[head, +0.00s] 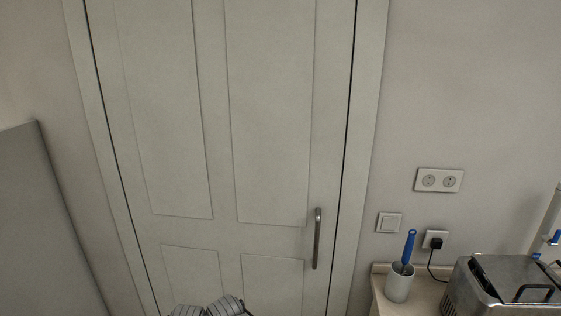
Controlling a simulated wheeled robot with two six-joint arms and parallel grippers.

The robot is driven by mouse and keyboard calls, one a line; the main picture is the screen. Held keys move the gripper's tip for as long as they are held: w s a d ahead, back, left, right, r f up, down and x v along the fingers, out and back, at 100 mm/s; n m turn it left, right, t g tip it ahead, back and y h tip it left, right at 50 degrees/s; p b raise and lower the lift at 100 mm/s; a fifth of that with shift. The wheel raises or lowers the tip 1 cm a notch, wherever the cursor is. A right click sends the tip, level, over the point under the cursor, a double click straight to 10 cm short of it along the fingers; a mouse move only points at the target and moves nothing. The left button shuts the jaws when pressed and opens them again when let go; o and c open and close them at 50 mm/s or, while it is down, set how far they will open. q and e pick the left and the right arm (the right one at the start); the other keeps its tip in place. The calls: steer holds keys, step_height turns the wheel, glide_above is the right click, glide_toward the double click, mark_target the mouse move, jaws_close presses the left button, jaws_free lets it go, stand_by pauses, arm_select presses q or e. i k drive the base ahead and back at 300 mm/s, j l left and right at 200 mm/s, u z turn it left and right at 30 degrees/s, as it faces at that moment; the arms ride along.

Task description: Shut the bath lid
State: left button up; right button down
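The bath (476,299) appears to be the metal box on the counter at the lower right of the head view, cut off by the bottom edge. Its lid (510,274) shows on top as a dark, shiny panel with a black bar handle (535,291) near the front. From this angle I cannot tell how far the lid is open. Grey ribbed parts, probably mine, poke in at the bottom edge, left of centre. No gripper fingers can be made out, and nothing of mine is near the bath.
A closed door (220,140) fills the middle. A grey panel (45,230) stands at left.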

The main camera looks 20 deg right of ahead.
mark_target(515, 279)
steer(key=i+j+z, duration=0.1)
steer(key=z, duration=0.3)
steer(key=i+j+z, duration=0.2)
steer(key=z, duration=0.2)
steer(key=i+j+z, duration=0.2)
steer(key=z, duration=0.2)
steer(key=i+j+z, duration=0.1)
steer(key=j+z, duration=0.15)
steer(key=z, duration=0.15)
steer(key=j+z, duration=0.25)
steer(key=z, duration=0.15)
steer(key=i+j+z, duration=0.1)
steer(key=j+z, duration=0.7)
steer(key=j, duration=0.15)
steer(key=j+z, duration=0.4)
steer(key=j, duration=0.15)
